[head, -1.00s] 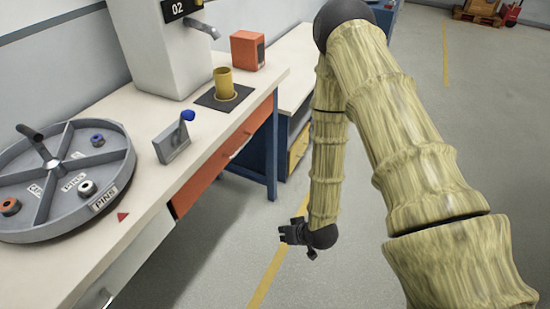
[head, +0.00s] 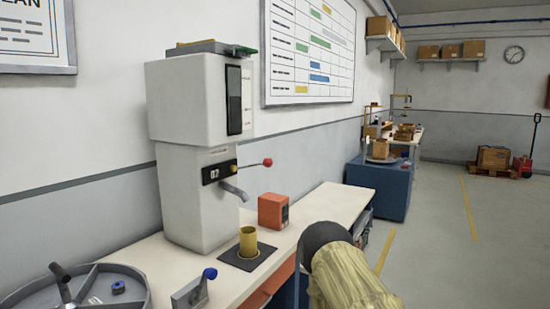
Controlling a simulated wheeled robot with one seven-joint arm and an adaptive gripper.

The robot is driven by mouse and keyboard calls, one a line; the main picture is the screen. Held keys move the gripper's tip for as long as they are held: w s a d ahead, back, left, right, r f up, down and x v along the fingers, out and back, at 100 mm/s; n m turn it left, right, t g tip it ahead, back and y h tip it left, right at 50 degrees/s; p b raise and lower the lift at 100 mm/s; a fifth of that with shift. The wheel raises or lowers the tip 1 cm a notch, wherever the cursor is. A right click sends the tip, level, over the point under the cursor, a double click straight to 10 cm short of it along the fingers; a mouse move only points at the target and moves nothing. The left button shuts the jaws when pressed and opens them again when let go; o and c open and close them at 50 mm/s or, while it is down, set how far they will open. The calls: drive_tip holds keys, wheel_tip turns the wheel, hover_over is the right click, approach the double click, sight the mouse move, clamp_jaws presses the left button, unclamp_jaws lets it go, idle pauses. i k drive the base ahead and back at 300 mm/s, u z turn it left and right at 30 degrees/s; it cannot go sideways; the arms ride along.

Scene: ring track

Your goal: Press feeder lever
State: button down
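The feeder (head: 200,150) is a tall white machine labelled 02 on the bench at centre left. A lever with a red ball knob (head: 267,162) sticks out to the right from its front. A grey spout (head: 234,191) slopes down below the lever. A yellow cup (head: 248,242) stands upright on a dark square pad (head: 228,254) under the spout. My arm shows at the bottom right of the head view, but my gripper is out of the frame.
A grey divided round tray (head: 133,284) and a small stand with a blue-knobbed lever (head: 209,273) are on the bench's near part. An orange box (head: 273,211) stands right of the cup. Open floor lies to the right, with a pallet jack (head: 524,165) far back.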

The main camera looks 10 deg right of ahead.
sight(267, 163)
drive_tip(key=k, duration=0.65)
drive_tip(key=z, duration=0.4)
drive_tip(key=i, duration=1.55)
drive_tip(key=u, duration=0.05)
